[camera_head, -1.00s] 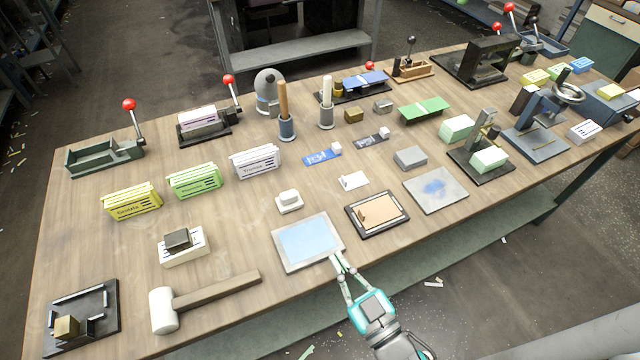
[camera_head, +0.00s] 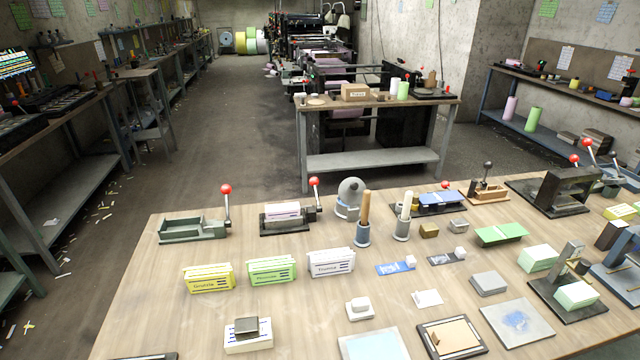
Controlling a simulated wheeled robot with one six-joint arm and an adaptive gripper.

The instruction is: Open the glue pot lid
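No pot with a clearly readable lid shows, so I cannot tell which thing is the glue pot. Two small grey-blue round pots stand towards the back of the near workbench. The left pot (camera_head: 363,236) has a thick brown handle standing up in it. The right pot (camera_head: 402,230) has a white stick standing up in it. A grey rounded device (camera_head: 350,197) stands just behind the left pot. My gripper is out of the picture now.
The near workbench (camera_head: 140,310) holds yellow, green and white labelled card boxes, red-knobbed lever tools, pads and blocks. A second table (camera_head: 378,103) with rolls and a box stands behind it. Open floor (camera_head: 215,125) runs along the left, beside another bench (camera_head: 60,150).

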